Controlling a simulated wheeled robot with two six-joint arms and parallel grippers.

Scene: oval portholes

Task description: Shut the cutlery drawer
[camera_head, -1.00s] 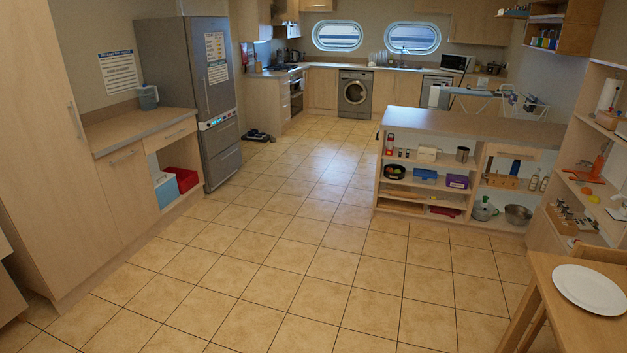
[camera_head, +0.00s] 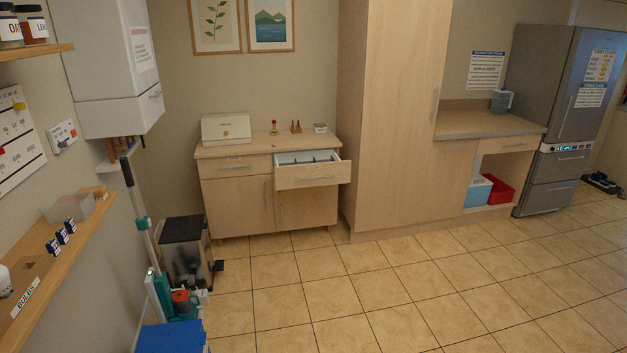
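The cutlery drawer (camera_head: 313,179) is pulled out from the upper right of a light wood sideboard (camera_head: 238,203) against the back wall. Its open top shows a pale tray with dark dividers. The drawer to its left is shut. Neither of my grippers shows in this view.
A bread bin (camera_head: 226,128) and small items stand on the sideboard. A tall cupboard (camera_head: 389,120) stands close to the drawer's right. The tiled floor in front is clear.

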